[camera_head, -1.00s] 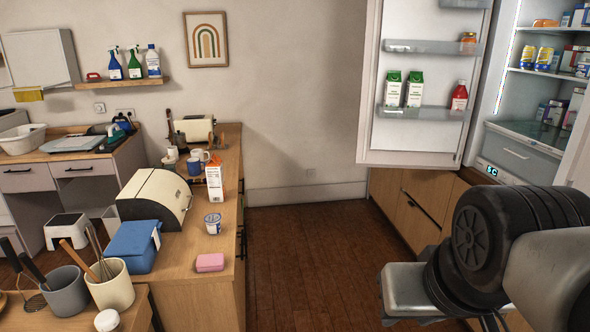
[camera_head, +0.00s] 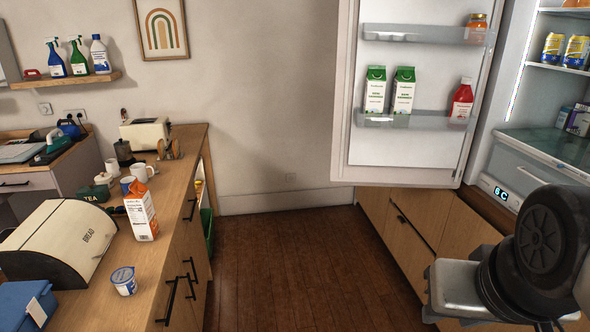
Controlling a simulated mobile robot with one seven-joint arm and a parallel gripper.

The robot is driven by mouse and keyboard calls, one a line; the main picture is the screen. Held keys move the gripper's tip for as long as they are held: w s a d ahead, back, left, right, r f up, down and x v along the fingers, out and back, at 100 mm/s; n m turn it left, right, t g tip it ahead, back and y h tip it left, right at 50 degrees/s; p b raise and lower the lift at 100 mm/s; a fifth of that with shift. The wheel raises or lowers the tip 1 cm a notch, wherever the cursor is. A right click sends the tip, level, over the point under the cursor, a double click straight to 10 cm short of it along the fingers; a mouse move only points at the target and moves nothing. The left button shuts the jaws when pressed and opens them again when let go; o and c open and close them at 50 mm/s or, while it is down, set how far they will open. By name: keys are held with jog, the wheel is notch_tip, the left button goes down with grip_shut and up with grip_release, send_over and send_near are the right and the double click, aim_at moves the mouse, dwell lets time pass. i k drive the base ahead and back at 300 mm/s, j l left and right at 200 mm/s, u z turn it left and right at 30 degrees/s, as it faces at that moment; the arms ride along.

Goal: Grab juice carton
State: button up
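An orange and white juice carton (camera_head: 141,213) stands upright on the wooden counter at the left, behind the yogurt cup and right of the bread box. Two green and white cartons, one at the left (camera_head: 375,92) and one at the right (camera_head: 403,92), stand on a shelf of the open fridge door (camera_head: 345,130). Part of my arm shows at the lower right, well apart from the counter carton. My gripper's fingers do not show.
A bread box (camera_head: 60,240), a yogurt cup (camera_head: 124,281), a blue box (camera_head: 25,306), mugs (camera_head: 141,172) and a toaster (camera_head: 145,134) crowd the left counter (camera_head: 160,262). The wooden floor (camera_head: 285,270) between counter and fridge is clear. The fridge door stands open into the room.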

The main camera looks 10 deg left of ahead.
aim_at(138, 202)
jog(key=i+u, duration=0.4)
jog(key=i, duration=0.3)
jog(key=i+l+u, duration=0.1)
jog(key=i+u, duration=0.3)
jog(key=i, duration=0.3)
jog(key=i+u, duration=0.3)
jog(key=u, duration=0.2)
jog(key=i+l+u, duration=0.1)
jog(key=i+u, duration=0.2)
jog(key=u, duration=0.15)
jog(key=i+l+u, duration=0.2)
jog(key=u, duration=0.3)
jog(key=i+l+u, duration=0.15)
jog(key=i+u, duration=0.25)
jog(key=i+l+u, duration=0.15)
jog(key=u, duration=0.3)
